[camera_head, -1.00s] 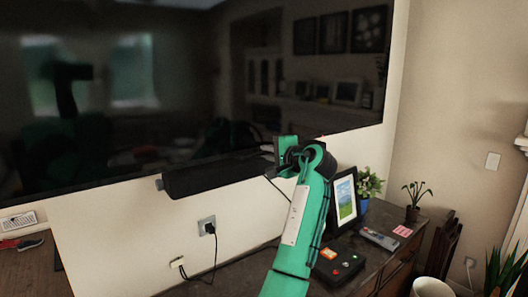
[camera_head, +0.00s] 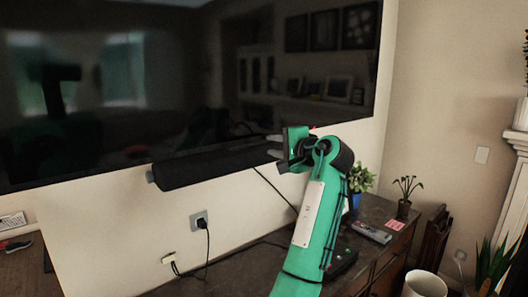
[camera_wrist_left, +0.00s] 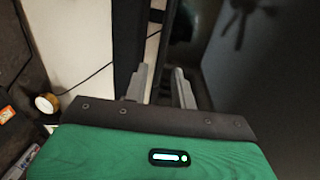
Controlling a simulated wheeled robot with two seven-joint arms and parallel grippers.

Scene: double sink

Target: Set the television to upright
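The television (camera_head: 130,100) is a large dark flat screen at the wall, filling the upper left of the head view. Its lower edge runs slanting up to the right there; I cannot tell its true tilt. A black bar (camera_head: 210,164) sits along that lower edge. My left gripper (camera_head: 275,146), on a green arm, is at the lower edge, right of the bar. In the left wrist view the two grey fingers (camera_wrist_left: 160,88) are apart, with a dark edge of the television (camera_wrist_left: 235,70) between or just beyond them. Contact is unclear. My right gripper is out of view.
Below stands a wooden cabinet (camera_head: 385,214) with a potted plant (camera_head: 361,180), a small plant (camera_head: 405,190) and a remote (camera_head: 371,233). A wall outlet (camera_head: 199,220) with cables is under the bar. A white bin (camera_head: 425,284) stands at lower right.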

